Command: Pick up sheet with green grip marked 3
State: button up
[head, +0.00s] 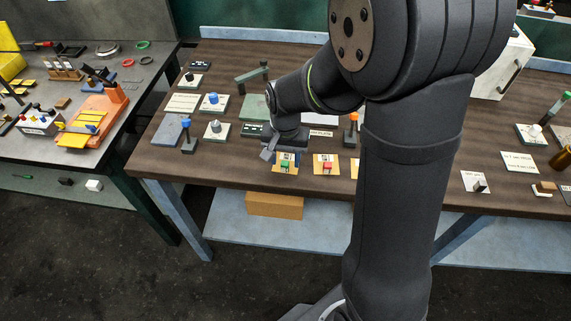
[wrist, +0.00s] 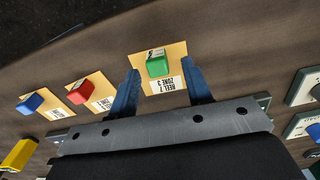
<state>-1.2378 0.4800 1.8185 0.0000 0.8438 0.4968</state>
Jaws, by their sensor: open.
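A tan sheet (wrist: 177,50) with a green grip (wrist: 157,65) lies near the table's front edge. Its white label (wrist: 168,86) appears upside down in the wrist view and shows "ZONE 3". A small dark mark on the grip is too small to read. In the head view the green grip (head: 286,161) shows just under my gripper. My gripper (wrist: 162,70) is open and empty, with one blue-grey finger on each side of the sheet's near part. The fingertips come about level with the grip in the picture. Their height above the sheet is not clear.
A tan sheet with a red grip (wrist: 80,92) lies beside the green one, then one with a blue grip (wrist: 30,102). A yellow block (wrist: 18,155) is farther along. Plates with knobs (head: 214,103) stand behind. My arm hides the middle of the table in the head view.

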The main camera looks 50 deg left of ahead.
jog(key=shift+f, duration=0.4)
jog(key=shift+c, duration=0.4)
grip_shut()
